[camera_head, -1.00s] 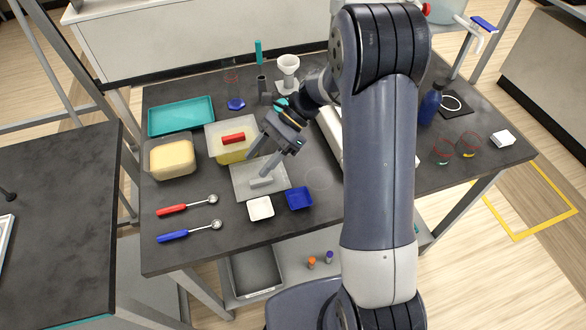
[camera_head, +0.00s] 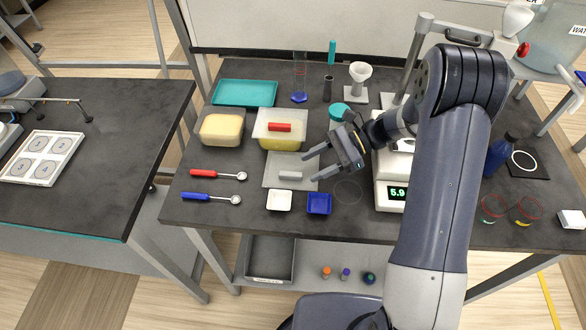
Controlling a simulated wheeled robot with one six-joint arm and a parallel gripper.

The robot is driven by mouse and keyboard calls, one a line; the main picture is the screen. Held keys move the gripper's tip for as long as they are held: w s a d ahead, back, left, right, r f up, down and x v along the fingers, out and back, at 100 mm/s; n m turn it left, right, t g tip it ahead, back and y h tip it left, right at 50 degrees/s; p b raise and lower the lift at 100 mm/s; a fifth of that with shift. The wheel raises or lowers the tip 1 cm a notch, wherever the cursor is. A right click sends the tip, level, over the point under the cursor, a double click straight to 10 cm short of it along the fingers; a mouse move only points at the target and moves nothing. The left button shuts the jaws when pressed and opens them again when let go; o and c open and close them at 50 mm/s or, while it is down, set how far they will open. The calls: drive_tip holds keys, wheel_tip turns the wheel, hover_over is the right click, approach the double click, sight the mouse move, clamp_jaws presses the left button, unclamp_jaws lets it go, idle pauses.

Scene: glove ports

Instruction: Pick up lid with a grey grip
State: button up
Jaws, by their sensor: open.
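The lid with a grey grip (camera_head: 276,179) lies flat on the dark table. It is a pale translucent square, and its grey bar-shaped grip (camera_head: 290,175) stands near its right side. My gripper (camera_head: 308,168) comes in from the right, low over the lid's right part. Its two fingers are open and apart, one beyond the grip and one on the near right side of it. I cannot tell whether either finger touches the grip or the lid. Nothing is held.
A container with a red-gripped lid (camera_head: 280,127) stands just behind, next to an open yellow-filled container (camera_head: 221,129). A white dish (camera_head: 279,200) and a blue dish (camera_head: 319,203) sit in front. A scale (camera_head: 385,192) stands at right. Two spoons (camera_head: 219,175) lie left.

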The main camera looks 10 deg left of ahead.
sight(298, 172)
drive_tip(key=p+x, duration=0.1)
drive_tip(key=x, duration=0.3)
drive_tip(key=shift+s+a, duration=0.1)
drive_tip(key=shift+a, duration=0.15)
clamp_jaws()
